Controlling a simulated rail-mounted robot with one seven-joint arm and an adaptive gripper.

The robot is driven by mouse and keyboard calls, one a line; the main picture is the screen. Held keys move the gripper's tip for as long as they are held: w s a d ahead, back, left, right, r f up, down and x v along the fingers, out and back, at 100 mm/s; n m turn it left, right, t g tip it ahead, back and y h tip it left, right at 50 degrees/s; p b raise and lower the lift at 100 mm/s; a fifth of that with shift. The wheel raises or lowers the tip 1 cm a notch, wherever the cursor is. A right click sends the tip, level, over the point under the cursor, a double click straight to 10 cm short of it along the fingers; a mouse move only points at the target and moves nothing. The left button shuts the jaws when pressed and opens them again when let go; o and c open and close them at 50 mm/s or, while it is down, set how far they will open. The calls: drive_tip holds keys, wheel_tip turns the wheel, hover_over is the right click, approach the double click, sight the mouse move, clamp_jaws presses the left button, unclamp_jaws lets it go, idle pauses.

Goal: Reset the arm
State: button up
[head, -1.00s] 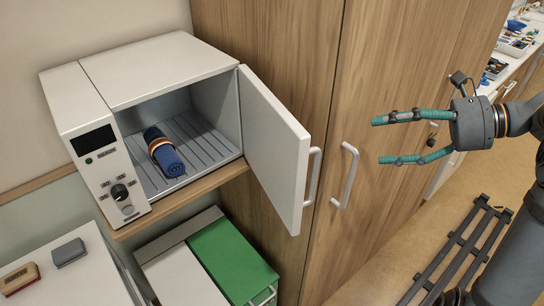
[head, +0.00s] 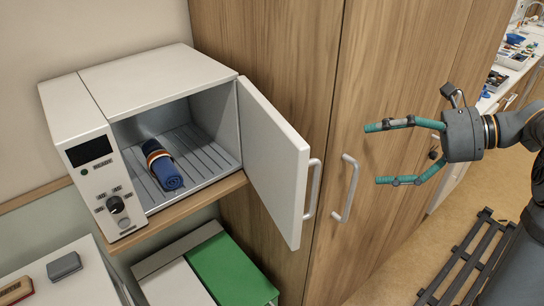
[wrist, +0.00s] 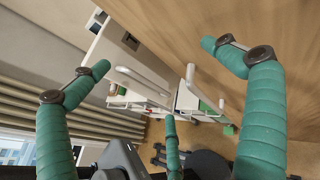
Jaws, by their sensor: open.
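My gripper (head: 372,154) is in the right part of the head view, in front of the wooden cabinet. Its teal fingers are spread apart with nothing between them. It is to the right of the open door (head: 275,165) of the white warming cabinet (head: 160,75), apart from it. In the wrist view the teal fingers of my gripper (wrist: 165,75) are spread wide and empty. A rolled blue towel (head: 172,176) with an orange and white band lies on the ribbed floor inside the warming cabinet.
The tall wooden cabinet (head: 285,40) with a grey handle (head: 348,188) stands close behind my gripper. A green-lidded bin (head: 228,268) is below the shelf. Two small blocks, one grey (head: 64,266) and one red-brown (head: 15,291), lie at lower left. A cluttered counter (head: 508,82) is at far right.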

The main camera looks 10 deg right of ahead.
drive_tip(key=p+v, duration=0.8)
drive_tip(key=v, duration=0.2)
drive_tip(key=shift+p, duration=0.3)
drive_tip(key=shift+f, duration=0.1)
